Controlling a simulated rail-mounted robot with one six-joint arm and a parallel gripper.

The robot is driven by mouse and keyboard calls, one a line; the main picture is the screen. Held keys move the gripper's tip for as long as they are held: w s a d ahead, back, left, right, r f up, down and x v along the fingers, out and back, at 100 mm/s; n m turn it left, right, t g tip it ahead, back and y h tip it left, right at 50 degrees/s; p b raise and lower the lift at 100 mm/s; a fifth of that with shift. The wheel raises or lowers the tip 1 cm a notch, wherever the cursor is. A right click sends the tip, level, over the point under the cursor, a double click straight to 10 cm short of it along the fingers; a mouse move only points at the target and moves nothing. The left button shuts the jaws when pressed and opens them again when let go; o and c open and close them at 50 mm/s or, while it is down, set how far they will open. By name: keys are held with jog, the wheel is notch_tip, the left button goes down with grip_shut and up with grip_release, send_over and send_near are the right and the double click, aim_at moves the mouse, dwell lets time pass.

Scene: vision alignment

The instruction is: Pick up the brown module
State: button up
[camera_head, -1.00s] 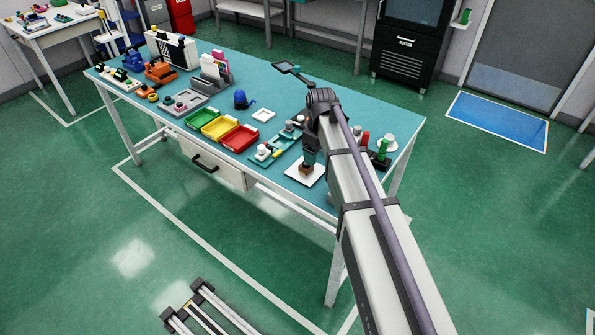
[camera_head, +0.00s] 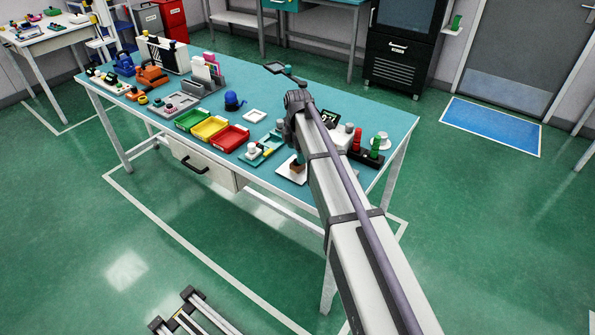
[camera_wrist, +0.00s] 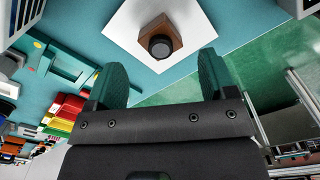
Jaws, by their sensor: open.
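The brown module (camera_wrist: 160,35) is a small brown block with a black round knob on top. It sits on a white square plate (camera_wrist: 125,42) on the table, beyond my fingertips in the wrist view. My gripper (camera_wrist: 160,78) is open, with its two teal fingers apart and nothing between them. In the head view the brown module (camera_head: 298,168) shows small on the white plate (camera_head: 287,174) near the table's front edge. My arm hides part of the plate there, and the fingers are hard to make out.
The teal-topped table (camera_head: 290,95) holds green (camera_head: 192,120), yellow (camera_head: 210,127) and red (camera_head: 232,138) trays left of the plate. A teal fixture (camera_head: 262,148) stands close beside it. Red and green cylinders (camera_head: 366,142) stand to the right of my arm.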

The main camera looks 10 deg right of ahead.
notch_tip(320, 180, down, 5)
jog(key=b, duration=0.5)
jog(key=shift+f, duration=0.2)
jog(key=shift+r, duration=0.25)
jog(key=c, duration=0.9)
jog(key=shift+o, duration=0.2)
notch_tip(320, 180, up, 10)
jog(key=p, duration=1)
jog(key=shift+r+p, duration=0.15)
jog(key=shift+p, duration=0.25)
